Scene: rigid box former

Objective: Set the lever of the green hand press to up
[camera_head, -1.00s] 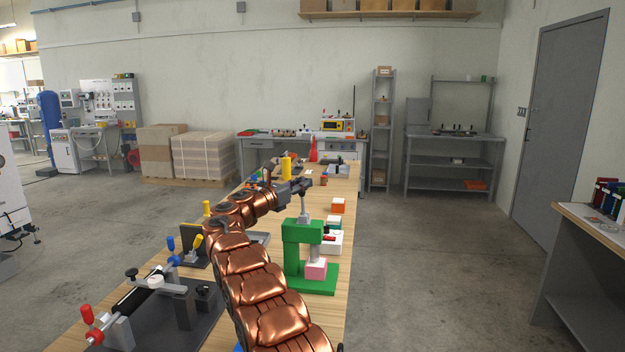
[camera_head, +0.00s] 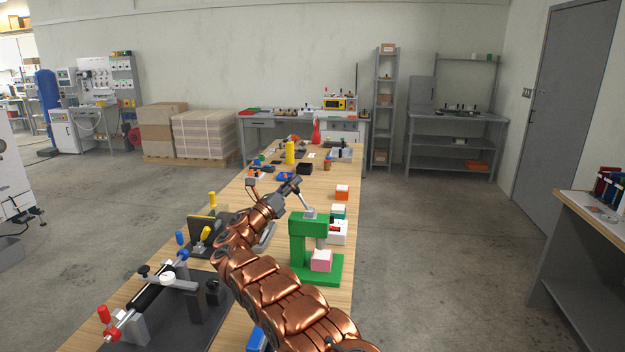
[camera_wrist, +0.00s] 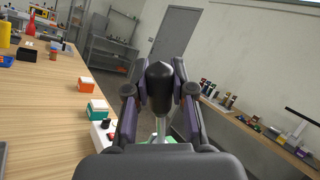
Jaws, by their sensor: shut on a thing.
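The green hand press (camera_head: 298,240) stands on the right side of the wooden bench. Its metal lever (camera_head: 306,202) rises from the top of the press and leans to the left, far from flat. In the wrist view the lever's black knob (camera_wrist: 160,88) sits between my two fingers, with the metal rod below it. My gripper (camera_head: 291,187) is shut on this knob. It also shows in the wrist view (camera_wrist: 160,80). A pink block (camera_head: 321,261) sits on the green base beneath the press's ram.
White, teal and orange boxes (camera_head: 342,192) stand behind the press near the bench's right edge. A dark fixture with red and blue knobs (camera_head: 150,310) is at the front left. A yellow bottle (camera_head: 290,153) stands farther back.

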